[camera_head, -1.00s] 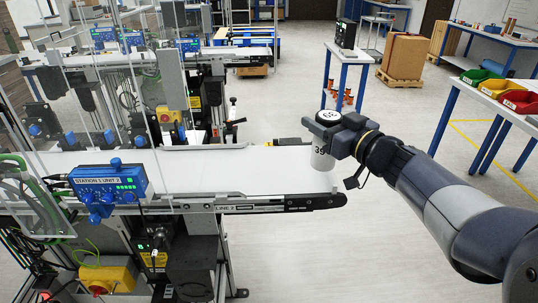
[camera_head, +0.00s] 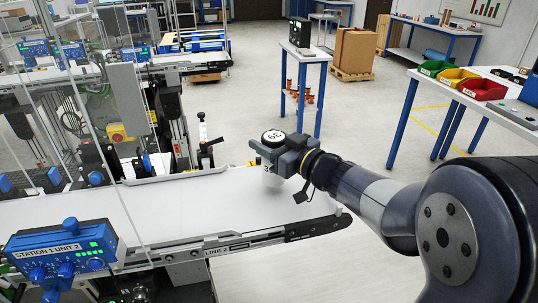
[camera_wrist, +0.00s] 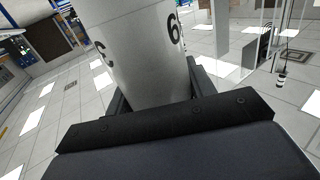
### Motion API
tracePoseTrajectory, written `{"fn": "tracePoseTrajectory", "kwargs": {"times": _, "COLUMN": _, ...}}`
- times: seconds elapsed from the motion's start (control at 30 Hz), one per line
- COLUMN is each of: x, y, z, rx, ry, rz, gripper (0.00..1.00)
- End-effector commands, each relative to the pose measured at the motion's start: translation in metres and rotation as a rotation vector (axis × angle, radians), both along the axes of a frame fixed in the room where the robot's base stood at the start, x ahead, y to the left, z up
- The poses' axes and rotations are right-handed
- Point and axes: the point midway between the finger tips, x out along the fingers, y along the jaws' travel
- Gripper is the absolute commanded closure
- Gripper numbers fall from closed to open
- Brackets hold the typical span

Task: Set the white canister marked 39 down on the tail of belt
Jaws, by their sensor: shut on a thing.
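The white canister (camera_head: 272,180) has a dark-rimmed white lid marked 39. My gripper (camera_head: 283,157) is shut on it and holds it upright over the tail of the belt. The canister also fills the upper middle of the wrist view (camera_wrist: 150,55), between the jaws. The white belt (camera_head: 165,209) runs from the lower left to its rounded tail at the right, on the frame marked LINE 2. The canister's base is close to the belt surface; I cannot tell whether it touches.
A blue control box (camera_head: 62,254) marked STATION 1 UNIT 2 stands on the belt's near side. A black clamp-like fixture (camera_head: 208,150) stands behind the belt. A table with red, yellow and green bins (camera_head: 483,89) is at the right. The belt around the canister is clear.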

Motion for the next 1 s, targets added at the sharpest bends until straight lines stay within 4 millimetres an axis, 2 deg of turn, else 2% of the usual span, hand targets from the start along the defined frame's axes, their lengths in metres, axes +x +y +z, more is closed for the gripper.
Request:
{"fn": "tracePoseTrajectory", "kwargs": {"times": 0.03, "x": 0.0, "y": 0.0, "z": -0.011, "rx": 0.001, "ry": 0.006, "rz": 0.001, "gripper": 0.82}}
{"fn": "tracePoseTrajectory", "kwargs": {"times": 0.17, "x": 0.0, "y": 0.0, "z": -0.026, "rx": 0.001, "ry": 0.004, "rz": 0.0, "gripper": 0.82}}
{"fn": "tracePoseTrajectory", "kwargs": {"times": 0.57, "x": 0.0, "y": 0.0, "z": -0.031, "rx": 0.001, "ry": 0.001, "rz": 0.001, "gripper": 0.82}}
{"fn": "tracePoseTrajectory", "kwargs": {"times": 0.6, "x": 0.0, "y": 0.0, "z": -0.031, "rx": 0.0, "ry": 0.001, "rz": 0.001, "gripper": 0.47}}
{"fn": "tracePoseTrajectory", "kwargs": {"times": 0.83, "x": 0.0, "y": 0.0, "z": -0.03, "rx": 0.0, "ry": 0.001, "rz": 0.0, "gripper": 0.28}}
{"fn": "tracePoseTrajectory", "kwargs": {"times": 1.0, "x": 0.0, "y": 0.0, "z": -0.03, "rx": 0.0, "ry": 0.001, "rz": 0.0, "gripper": 0.26}}
